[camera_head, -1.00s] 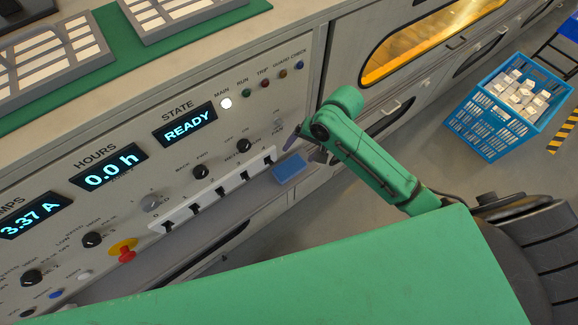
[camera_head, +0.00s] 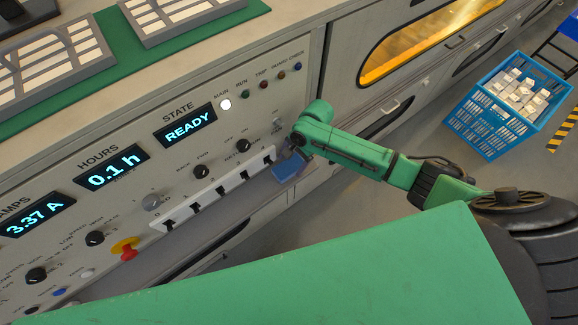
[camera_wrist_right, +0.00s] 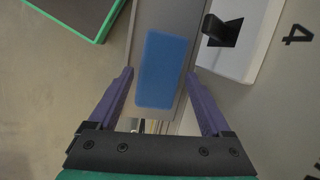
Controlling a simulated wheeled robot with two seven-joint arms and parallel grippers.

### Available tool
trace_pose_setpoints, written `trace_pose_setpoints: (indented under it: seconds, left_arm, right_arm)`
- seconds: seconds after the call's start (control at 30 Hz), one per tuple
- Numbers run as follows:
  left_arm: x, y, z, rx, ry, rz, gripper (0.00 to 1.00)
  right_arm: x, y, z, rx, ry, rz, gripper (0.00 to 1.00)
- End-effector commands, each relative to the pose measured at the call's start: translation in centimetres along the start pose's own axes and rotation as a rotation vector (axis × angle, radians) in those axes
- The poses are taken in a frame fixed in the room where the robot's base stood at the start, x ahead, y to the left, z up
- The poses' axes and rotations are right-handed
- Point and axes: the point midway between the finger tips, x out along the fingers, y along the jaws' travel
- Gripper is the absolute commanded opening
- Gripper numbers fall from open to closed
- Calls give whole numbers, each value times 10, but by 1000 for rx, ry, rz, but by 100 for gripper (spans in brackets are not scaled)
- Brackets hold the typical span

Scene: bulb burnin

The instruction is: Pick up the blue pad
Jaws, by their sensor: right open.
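The blue pad (camera_head: 287,168) lies on the narrow grey ledge at the front of the control panel, at the right end of the switch row. In the right wrist view the pad (camera_wrist_right: 162,70) is a flat blue rectangle, fully visible. My right gripper (camera_wrist_right: 160,78) is open, with one purple finger to each side of the pad's near end and nothing between them held. In the head view the right gripper (camera_head: 291,153) is at the pad's far edge and partly covers it. My left gripper is not in view.
Lever switches (camera_head: 220,190) in a white strip run left of the pad; one lever (camera_wrist_right: 214,27) shows close to it. A red and yellow knob (camera_head: 125,248) sits further left. A blue crate (camera_head: 513,105) of white boxes stands on the floor at right.

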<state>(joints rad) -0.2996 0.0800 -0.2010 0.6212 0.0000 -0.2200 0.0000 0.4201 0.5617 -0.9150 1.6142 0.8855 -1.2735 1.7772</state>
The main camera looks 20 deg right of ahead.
Motion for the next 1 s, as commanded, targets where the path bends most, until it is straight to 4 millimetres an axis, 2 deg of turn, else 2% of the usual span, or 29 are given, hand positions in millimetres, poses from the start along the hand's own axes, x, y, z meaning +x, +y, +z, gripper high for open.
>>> trace_pose_setpoints:
  seconds: [0.03, 0.13, 1.0]
  left_arm:
    - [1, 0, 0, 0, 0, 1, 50]
    - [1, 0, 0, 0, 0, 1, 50]
    - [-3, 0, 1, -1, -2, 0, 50]
  right_arm:
    - [8, 0, -1, 1, 1, 1, 83]
    - [15, 0, -1, 1, 2, 0, 83]
    - [20, 1, -2, 0, 1, -1, 83]
